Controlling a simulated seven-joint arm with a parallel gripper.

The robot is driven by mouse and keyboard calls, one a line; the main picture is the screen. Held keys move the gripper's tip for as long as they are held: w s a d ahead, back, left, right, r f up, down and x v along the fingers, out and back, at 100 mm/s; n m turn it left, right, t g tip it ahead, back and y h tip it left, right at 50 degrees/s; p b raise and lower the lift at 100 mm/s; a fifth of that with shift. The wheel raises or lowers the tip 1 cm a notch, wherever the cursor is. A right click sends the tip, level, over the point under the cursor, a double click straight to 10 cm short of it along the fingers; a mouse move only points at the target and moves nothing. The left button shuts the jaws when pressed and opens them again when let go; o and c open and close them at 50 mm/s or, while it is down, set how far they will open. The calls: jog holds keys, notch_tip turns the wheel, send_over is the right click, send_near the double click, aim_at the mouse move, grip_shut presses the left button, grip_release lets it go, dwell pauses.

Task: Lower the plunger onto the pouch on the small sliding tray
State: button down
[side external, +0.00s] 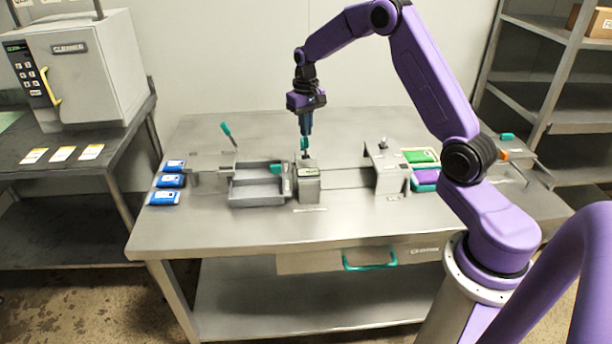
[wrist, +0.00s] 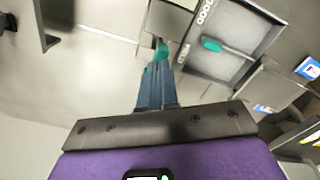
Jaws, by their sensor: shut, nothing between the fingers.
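My gripper (side external: 306,133) points straight down over the middle of the steel table, fingers shut with nothing between them. Its tips are at or just above a teal-topped upright part (side external: 305,145), apparently the plunger, on a small metal block (side external: 308,190). I cannot tell whether they touch. In the wrist view the shut fingers (wrist: 157,68) end beside this teal top (wrist: 161,49). Left of the block is a grey sliding tray (side external: 255,194) with a teal handle; it also shows in the wrist view (wrist: 203,62). I cannot make out a pouch on it.
Several blue pouches (side external: 167,182) lie at the table's left. A teal-tipped lever (side external: 226,129) stands behind the tray. A metal bracket (side external: 384,170) and green and purple packs (side external: 421,157) are to the right. The table's front strip is clear. A white cabinet (side external: 80,65) stands far left.

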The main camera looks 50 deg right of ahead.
jog(key=shift+f, duration=0.85)
jog(key=shift+r, duration=3.55)
